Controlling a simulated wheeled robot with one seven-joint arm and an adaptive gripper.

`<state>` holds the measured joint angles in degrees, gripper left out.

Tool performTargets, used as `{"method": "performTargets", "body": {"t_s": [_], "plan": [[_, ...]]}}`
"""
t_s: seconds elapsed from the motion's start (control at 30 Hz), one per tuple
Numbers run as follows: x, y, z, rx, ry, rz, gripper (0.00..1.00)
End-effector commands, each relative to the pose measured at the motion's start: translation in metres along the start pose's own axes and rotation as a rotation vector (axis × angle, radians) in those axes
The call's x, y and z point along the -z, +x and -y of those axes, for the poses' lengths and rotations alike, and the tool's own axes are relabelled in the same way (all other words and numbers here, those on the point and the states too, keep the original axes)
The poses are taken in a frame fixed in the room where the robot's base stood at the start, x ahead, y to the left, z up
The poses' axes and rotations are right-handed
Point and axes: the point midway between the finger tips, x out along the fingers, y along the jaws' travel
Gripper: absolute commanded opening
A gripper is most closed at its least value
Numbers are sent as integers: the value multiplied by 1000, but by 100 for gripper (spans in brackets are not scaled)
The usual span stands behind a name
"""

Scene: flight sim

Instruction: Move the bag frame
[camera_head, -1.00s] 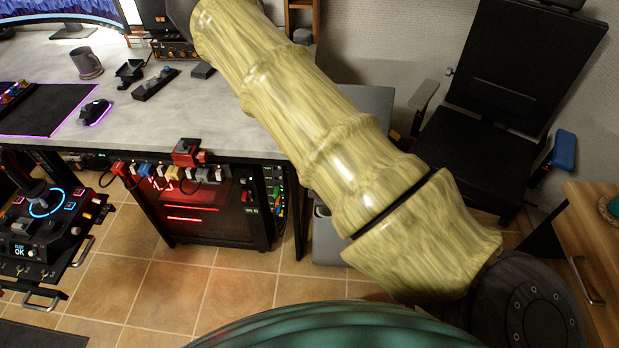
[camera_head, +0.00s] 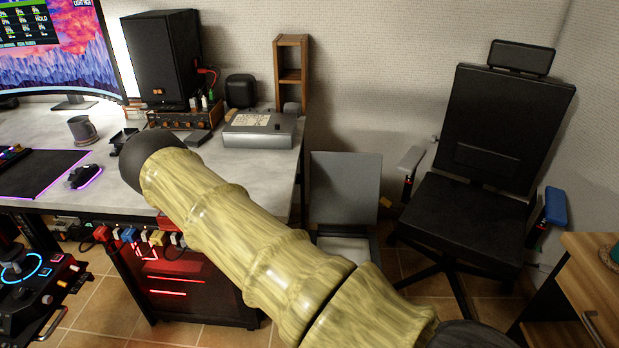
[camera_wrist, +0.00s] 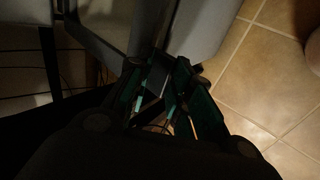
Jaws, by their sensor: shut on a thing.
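A grey bin (camera_head: 345,189) with its lid raised stands on the floor right of the desk; its pale inner rim shows low in the opening. The bag frame looks like the lighter edging around the bin opening (camera_wrist: 104,22) in the wrist view, but it is dark there. My gripper (camera_wrist: 160,66) is in the wrist view only, its green-edged fingers closed on a thin grey edge at the bin, which I take for the bag frame. The exact contact is dark and partly hidden by the fingers. In the head view my own arm hides the gripper.
A desk (camera_head: 215,160) with a speaker, mug and monitor stands left of the bin. A black office chair (camera_head: 465,205) is close on its right. A wooden drawer unit (camera_head: 590,270) is at the far right. Tiled floor shows between them.

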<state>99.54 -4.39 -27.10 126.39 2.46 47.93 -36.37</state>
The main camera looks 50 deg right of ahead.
Motion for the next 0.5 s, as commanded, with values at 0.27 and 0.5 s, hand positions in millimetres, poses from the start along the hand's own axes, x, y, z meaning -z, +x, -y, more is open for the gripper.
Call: {"method": "performTargets", "body": {"t_s": [0.27,0.5], "plan": [[-2,3,-8,-21,8,1,0],[-2,3,-8,-21,9,0,29]]}}
